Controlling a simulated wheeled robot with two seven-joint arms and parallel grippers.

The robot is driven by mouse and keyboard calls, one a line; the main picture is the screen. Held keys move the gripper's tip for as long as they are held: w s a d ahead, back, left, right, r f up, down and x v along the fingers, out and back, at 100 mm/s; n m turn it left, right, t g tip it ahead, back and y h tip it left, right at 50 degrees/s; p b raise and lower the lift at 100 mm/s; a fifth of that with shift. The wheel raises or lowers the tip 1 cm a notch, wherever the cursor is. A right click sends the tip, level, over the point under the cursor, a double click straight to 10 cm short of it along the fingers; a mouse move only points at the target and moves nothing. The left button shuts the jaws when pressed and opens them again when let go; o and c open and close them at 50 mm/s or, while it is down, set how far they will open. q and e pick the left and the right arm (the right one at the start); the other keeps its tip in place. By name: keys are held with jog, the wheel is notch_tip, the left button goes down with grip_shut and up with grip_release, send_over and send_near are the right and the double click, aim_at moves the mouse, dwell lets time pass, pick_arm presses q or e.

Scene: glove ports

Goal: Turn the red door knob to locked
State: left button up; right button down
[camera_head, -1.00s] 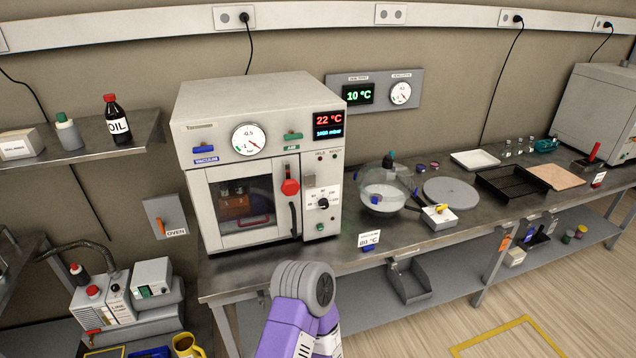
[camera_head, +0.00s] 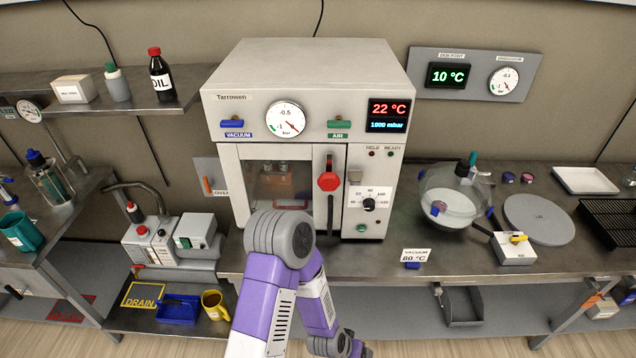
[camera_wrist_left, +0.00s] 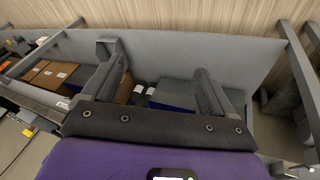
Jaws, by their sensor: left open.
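The red door knob (camera_head: 328,182) sits on the right side of the oven's door front, above a dark vertical handle (camera_head: 330,215). A short red part shows above it. Its lock markings are too small to read. The white vacuum oven (camera_head: 300,90) stands on the bench with its glass door (camera_head: 268,185) closed. My left gripper (camera_wrist_left: 155,75) is open and empty in the left wrist view, pointed at a lower shelf, with the knob out of that view. A purple arm of mine rises in front of the oven in the head view, covering the lower door. No right gripper shows.
A dial knob (camera_head: 369,204) is right of the door. A round glass vessel (camera_head: 447,200) and a grey valve box (camera_head: 513,247) stand right on the bench. A label stand (camera_head: 415,256) is near the front edge. Boxes (camera_wrist_left: 50,75) sit on the lower shelf.

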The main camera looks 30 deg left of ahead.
pick_arm(q)
jog(key=w+a+r+t+y, duration=0.2)
jog(key=w+a+r+t, duration=0.15)
jog(key=w+r, duration=0.35)
jog(key=n+t+y, duration=0.5)
jog(key=t+y, duration=0.3)
jog(key=y, duration=0.1)
send_near(329, 186)
jog(key=w, duration=0.2)
jog(key=x, duration=0.3)
jog(key=a+b+x, duration=0.1)
jog(key=x, duration=0.2)
jog(key=shift+w+a, duration=0.3)
jog(key=shift+w, duration=0.1)
jog(key=c, duration=1.5)
